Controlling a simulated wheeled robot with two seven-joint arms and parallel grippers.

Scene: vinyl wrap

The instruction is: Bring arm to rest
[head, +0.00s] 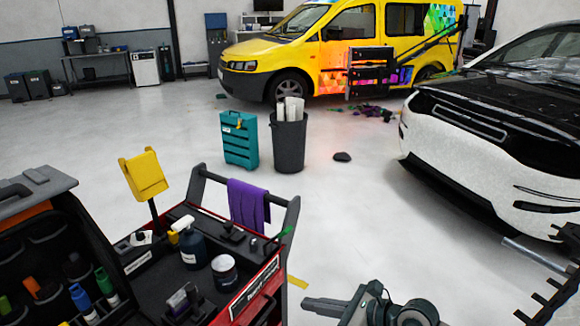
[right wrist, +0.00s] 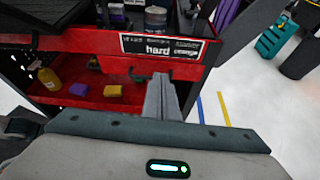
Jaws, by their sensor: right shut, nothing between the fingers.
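My right gripper (head: 312,304) reaches in at the bottom of the head view, its fingers pointing left toward the tool cart (head: 262,268). In the right wrist view the right gripper (right wrist: 163,92) has its fingers together with nothing between them. They appear in front of the cart's red side, near the label reading "hard". I cannot tell if they touch the cart. My left gripper does not show in either view.
The cart carries a dark spray bottle (head: 190,246), a jar (head: 224,270) and a purple cloth (head: 247,205). An open case (head: 45,250) stands at left. A teal toolbox (head: 240,142), a bin (head: 288,145), a yellow van (head: 300,55) and a white car (head: 480,150) stand beyond.

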